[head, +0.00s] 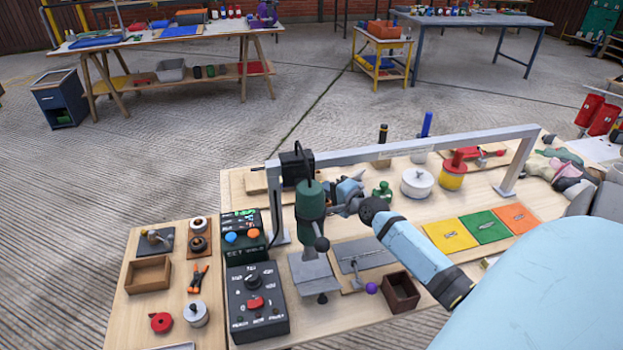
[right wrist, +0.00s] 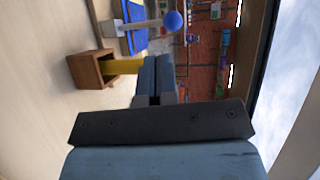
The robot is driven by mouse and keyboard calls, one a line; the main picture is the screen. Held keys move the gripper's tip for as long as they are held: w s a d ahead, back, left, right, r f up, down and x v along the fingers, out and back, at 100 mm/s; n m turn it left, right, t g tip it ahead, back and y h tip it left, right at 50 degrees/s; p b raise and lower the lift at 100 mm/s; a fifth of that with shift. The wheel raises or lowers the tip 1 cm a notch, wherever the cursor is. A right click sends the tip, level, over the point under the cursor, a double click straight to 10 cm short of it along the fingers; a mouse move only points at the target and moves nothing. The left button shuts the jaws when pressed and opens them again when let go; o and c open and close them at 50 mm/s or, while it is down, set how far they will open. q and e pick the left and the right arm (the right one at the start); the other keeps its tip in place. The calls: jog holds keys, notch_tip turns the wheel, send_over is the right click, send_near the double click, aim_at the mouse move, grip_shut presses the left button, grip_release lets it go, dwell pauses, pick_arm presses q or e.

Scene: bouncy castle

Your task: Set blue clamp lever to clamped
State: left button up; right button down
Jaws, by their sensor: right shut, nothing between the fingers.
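A lever with a grey shaft and a blue ball (right wrist: 172,21) at its end shows at the top of the right wrist view. Its shaft stands out from the bench. In the head view I cannot pick it out with certainty; my right gripper may cover it. My right gripper (head: 340,198) is beside the green drill press, over the bench. My left gripper is not in view.
The green drill press (head: 311,202) stands close to my right gripper. A grey frame bar (head: 430,145) crosses above the bench. A lever with a purple ball (head: 371,288) and a brown box (head: 401,291) are nearer. Black control boxes (head: 256,301) stand left.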

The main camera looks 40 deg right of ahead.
jog(key=w, duration=0.4)
jog(key=shift+w, duration=0.4)
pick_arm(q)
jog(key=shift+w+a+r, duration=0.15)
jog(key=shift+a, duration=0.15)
pick_arm(e)
jog(key=shift+w+r, duration=0.15)
jog(key=shift+w, duration=0.6)
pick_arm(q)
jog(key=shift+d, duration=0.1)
pick_arm(e)
jog(key=shift+w+d+r, duration=0.35)
jog(key=shift+w, duration=0.15)
pick_arm(q)
jog(key=shift+p, duration=0.4)
